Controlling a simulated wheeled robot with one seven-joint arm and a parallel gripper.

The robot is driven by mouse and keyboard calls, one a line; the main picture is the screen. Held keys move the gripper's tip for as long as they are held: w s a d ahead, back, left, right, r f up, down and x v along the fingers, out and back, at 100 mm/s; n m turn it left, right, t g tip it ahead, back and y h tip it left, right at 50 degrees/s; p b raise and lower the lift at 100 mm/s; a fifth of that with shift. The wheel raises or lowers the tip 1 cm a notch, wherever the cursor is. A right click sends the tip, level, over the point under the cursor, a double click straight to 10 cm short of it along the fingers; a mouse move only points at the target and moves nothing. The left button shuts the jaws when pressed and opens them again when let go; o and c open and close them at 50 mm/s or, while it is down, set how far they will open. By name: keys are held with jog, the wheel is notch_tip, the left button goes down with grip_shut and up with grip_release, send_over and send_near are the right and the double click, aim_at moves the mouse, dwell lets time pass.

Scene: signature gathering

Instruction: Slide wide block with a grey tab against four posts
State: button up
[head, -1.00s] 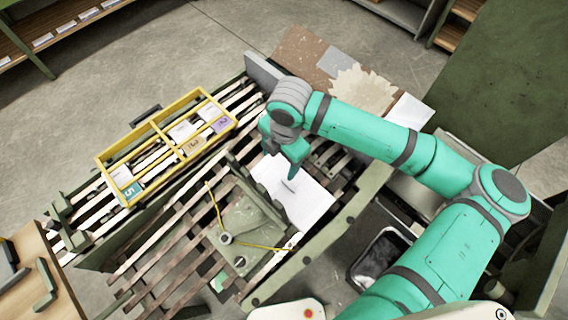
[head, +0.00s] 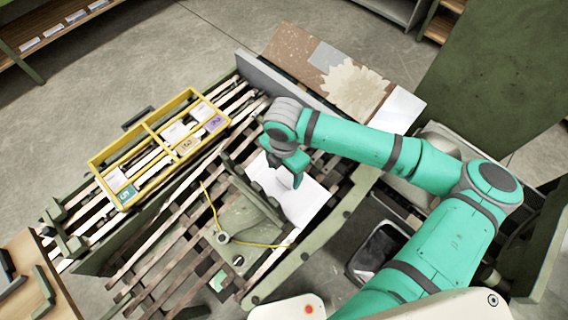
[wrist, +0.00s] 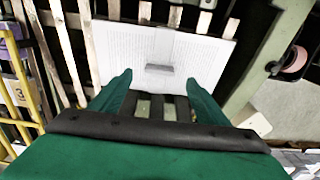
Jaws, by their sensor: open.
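The wide block, a white paper-like slab (head: 312,205), lies on the slatted bed in the head view. In the wrist view the white block (wrist: 196,62) lies beyond my fingertips, and its small grey tab (wrist: 160,69) stands up between and just ahead of them. My gripper (head: 296,178) is over the block in the head view, hiding the tab there. It is open and empty in the wrist view (wrist: 159,78). I cannot make out the four posts for certain; pale upright shapes show along the block's far edge in the wrist view.
A green rail (head: 252,192) runs along the block's left side. A yellow divided crate (head: 143,122) with labelled blocks sits on slats further left. A yellow cord (head: 262,244) lies near the green plate. A dark bin (head: 378,250) is at the right.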

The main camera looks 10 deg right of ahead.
aim_at(284, 178)
jog(key=shift+f, duration=2.55)
jog(key=c, duration=1.4)
jog(key=o, duration=1.4)
notch_tip(284, 178, up, 11)
jog(key=shift+f, duration=0.1)
